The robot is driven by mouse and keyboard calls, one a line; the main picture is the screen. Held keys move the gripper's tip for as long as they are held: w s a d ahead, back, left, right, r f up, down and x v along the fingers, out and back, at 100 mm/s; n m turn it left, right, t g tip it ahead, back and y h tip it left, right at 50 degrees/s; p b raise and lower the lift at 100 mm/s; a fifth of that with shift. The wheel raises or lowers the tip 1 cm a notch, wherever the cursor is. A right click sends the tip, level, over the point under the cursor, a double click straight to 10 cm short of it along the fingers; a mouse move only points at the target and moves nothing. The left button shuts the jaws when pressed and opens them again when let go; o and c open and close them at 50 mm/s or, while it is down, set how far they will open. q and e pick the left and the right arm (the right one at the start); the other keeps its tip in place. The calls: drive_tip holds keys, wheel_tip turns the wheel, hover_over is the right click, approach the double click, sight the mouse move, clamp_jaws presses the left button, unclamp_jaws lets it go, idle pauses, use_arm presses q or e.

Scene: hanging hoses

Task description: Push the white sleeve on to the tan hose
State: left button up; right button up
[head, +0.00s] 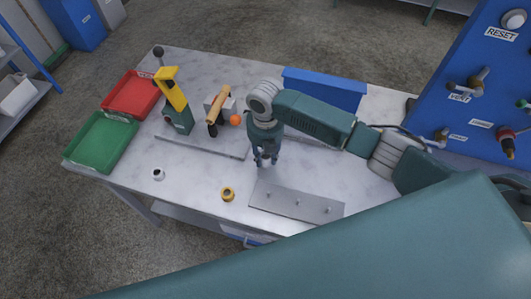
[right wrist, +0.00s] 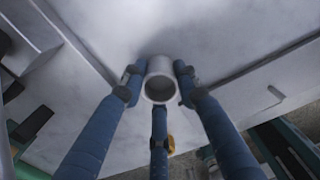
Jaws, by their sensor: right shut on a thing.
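My right gripper (head: 265,161) points down over the middle of the table, left of the grey plate. In the right wrist view its fingers (right wrist: 159,82) are shut around a white sleeve (right wrist: 160,68), whose open end faces the camera. In the head view the held sleeve is too small to make out between the fingers. The tan hose (head: 219,101) is a short tilted tube on a stand behind and left of the gripper, apart from it. My left gripper is out of view.
A white ring-like piece (head: 158,174) and a yellow ring (head: 227,194) lie near the front edge. A grey plate with pegs (head: 325,210) is at right. Red (head: 113,111) and green (head: 88,158) trays, a yellow-topped tool (head: 168,86) and an orange ball (head: 235,119) are left of the gripper.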

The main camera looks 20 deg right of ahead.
sight(264, 156)
drive_tip(key=o, duration=1.1)
drive_tip(key=shift+f, duration=0.1)
drive_tip(key=shift+c, duration=0.2)
drive_tip(key=shift+f+b, duration=0.15)
drive_tip(key=shift+b, duration=0.2)
drive_tip(key=shift+f+b, duration=0.25)
drive_tip(key=shift+b, duration=0.2)
drive_tip(key=r+b, duration=0.1)
drive_tip(key=r, duration=0.1)
drive_tip(key=w+r+b, duration=0.1)
drive_tip(key=r, duration=0.2)
drive_tip(key=shift+a+r, duration=0.1)
drive_tip(key=shift+r, duration=0.05)
wheel_tip(264, 156, up, 6)
drive_tip(key=shift+b, duration=0.35)
